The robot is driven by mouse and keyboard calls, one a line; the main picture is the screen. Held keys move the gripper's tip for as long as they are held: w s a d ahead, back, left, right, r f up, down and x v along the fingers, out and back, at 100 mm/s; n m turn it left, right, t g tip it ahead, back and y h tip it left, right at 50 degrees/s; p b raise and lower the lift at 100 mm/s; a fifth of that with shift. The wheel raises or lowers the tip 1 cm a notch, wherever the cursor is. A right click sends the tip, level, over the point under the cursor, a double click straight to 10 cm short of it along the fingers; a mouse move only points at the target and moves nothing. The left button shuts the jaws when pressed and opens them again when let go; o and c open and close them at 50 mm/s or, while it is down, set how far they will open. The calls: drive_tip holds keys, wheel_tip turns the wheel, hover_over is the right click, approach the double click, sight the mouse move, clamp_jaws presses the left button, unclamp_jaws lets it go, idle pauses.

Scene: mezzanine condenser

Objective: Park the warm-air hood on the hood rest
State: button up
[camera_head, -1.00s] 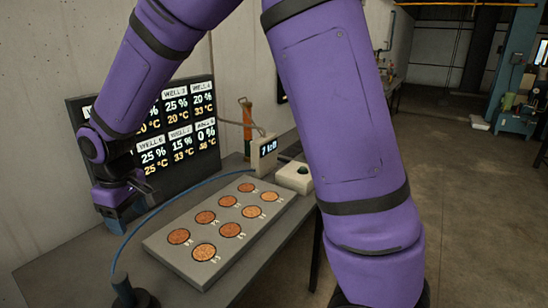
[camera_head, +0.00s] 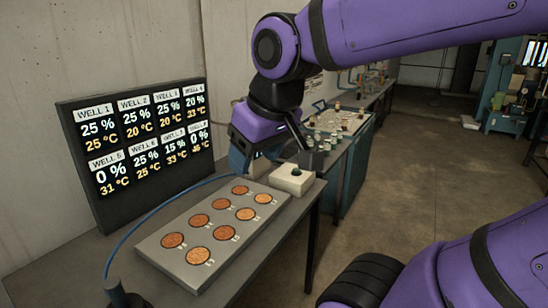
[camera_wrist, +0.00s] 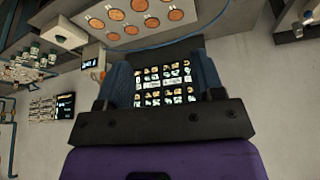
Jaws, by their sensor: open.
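I cannot clearly identify the warm-air hood or the hood rest. A dark round base (camera_head: 125,295) with a blue hose (camera_head: 130,235) rising from it stands at the near left, cut off by the frame edge. The hose runs behind the well plate towards my gripper; its far end is hidden.
The grey well plate (camera_head: 163,256) with several copper discs lies on the bench (camera_head: 262,262). The readout board (camera_head: 137,145) stands behind it at left. The white button box (camera_head: 292,182) sits beyond the plate's far end. More benches with small items stand behind; the floor at right is open.

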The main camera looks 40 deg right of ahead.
drive_tip(key=shift+s+d+m, duration=0.2)
drive_tip(key=shift+s+d, duration=0.1)
drive_tip(key=shift+s, duration=0.5)
drive_tip(key=shift+s+d+m, duration=0.2)
drive_tip(key=shift+s+d, duration=0.05)
drive_tip(key=shift+s, duration=0.55)
